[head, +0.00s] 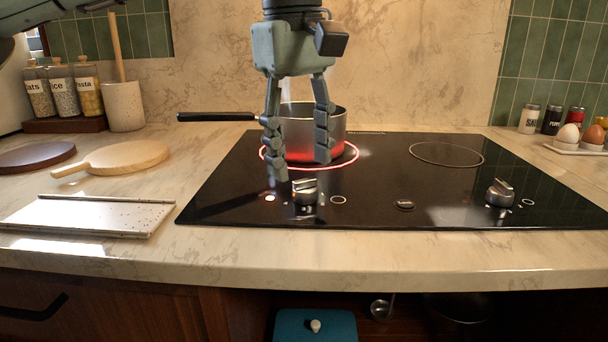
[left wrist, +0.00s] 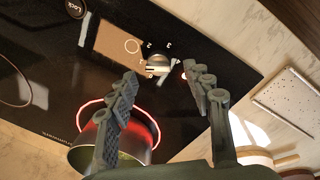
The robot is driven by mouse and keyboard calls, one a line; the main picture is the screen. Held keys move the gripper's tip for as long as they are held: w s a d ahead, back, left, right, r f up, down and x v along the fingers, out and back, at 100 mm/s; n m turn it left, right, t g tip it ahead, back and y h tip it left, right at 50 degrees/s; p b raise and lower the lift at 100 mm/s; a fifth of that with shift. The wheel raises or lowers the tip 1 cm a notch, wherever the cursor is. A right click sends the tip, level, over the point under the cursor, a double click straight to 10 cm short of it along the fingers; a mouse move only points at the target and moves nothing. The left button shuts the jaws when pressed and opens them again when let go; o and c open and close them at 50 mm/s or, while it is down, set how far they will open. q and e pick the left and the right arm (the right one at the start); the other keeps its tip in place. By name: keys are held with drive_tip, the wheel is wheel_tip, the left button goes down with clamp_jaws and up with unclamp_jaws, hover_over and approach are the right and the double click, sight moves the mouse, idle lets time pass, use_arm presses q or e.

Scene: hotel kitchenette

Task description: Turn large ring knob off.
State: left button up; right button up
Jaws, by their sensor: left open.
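The black cooktop (head: 385,190) has a large left ring (head: 352,157) that glows red under a steel pot (head: 335,128) with a black handle. The left knob (head: 305,191), silver, stands at the cooktop's front below that ring, beside a lit white spot. My left gripper (head: 300,168) points down above and just behind this knob, open, fingers apart in front of the pot. In the left wrist view the knob (left wrist: 157,65) shows between and beyond the two fingertips (left wrist: 160,77), with nothing held. I cannot see contact with the knob. The right gripper is out of view.
A second knob (head: 500,192) stands at the front right, below a dark, smaller ring (head: 446,154). A speckled board (head: 90,216) and a round wooden board (head: 125,157) lie left of the cooktop. Shakers and eggs (head: 568,135) stand at the back right.

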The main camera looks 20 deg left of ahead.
sight(304, 180)
use_arm(q)
drive_tip(key=shift+w+d+f, duration=0.1)
drive_tip(key=shift+w+f, duration=0.1)
drive_tip(key=shift+f, duration=1.75)
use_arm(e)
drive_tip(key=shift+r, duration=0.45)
use_arm(q)
drive_tip(key=c, duration=1.1)
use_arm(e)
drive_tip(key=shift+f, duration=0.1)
